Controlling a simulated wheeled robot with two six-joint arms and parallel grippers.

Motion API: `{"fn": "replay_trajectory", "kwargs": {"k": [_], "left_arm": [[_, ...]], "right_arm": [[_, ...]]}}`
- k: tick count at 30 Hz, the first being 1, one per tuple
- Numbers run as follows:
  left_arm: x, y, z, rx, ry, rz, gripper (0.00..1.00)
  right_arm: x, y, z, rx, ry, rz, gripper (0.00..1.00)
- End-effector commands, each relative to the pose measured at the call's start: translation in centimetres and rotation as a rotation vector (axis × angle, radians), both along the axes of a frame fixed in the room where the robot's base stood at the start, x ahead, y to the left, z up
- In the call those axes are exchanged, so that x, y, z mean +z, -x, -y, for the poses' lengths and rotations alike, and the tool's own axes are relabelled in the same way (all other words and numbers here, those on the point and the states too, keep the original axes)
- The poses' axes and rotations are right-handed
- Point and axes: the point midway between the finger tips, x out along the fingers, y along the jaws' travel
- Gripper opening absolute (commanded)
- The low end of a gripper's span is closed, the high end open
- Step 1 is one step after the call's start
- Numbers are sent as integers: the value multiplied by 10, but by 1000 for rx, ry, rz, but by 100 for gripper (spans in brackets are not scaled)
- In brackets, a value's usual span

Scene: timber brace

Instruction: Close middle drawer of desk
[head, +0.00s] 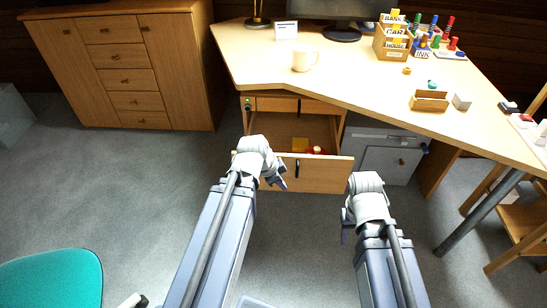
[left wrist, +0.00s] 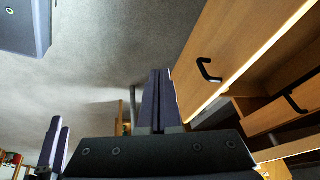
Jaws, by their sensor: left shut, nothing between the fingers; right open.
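The desk's middle drawer (head: 325,176) is pulled out, its wooden front standing well forward of the desk; it also shows in the left wrist view (left wrist: 225,50) with a black handle (left wrist: 208,70). A yellow item (head: 300,145) and a red item lie inside. My left gripper (head: 280,184) is shut and empty, close to the left part of the drawer front; contact cannot be told. Its fingers show together in the left wrist view (left wrist: 157,100). My right gripper (head: 345,236) is open, lower and right of the drawer front, apart from it.
The upper drawer (head: 270,103) is shut under the desktop (head: 350,85). A grey cabinet (head: 385,160) stands right of the drawer. A wooden dresser (head: 125,65) is at the left, a teal chair (head: 50,280) at lower left. The floor between is clear.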

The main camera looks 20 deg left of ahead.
Motion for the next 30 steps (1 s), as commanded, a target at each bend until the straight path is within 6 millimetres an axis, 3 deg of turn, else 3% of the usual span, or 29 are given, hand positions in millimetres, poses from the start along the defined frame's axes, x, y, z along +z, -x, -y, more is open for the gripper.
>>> {"fn": "replay_trajectory", "kwargs": {"k": [1,4,10,20,30], "left_arm": [[11,-7,-19,-24,-4,55,0],[25,-18,-50,-88,-29,166,0],[40,-28,-86,-158,-83,292,0],[39,-31,-90,-174,-96,314,0],[9,-49,-83,-175,-96,312,0]], "right_arm": [[7,0,0,0,-1,0,50],[12,0,0,-1,-2,-1,50],[16,0,0,-1,-3,-1,50],[13,0,0,-1,-3,-1,50],[-17,0,0,0,0,0,50]]}}
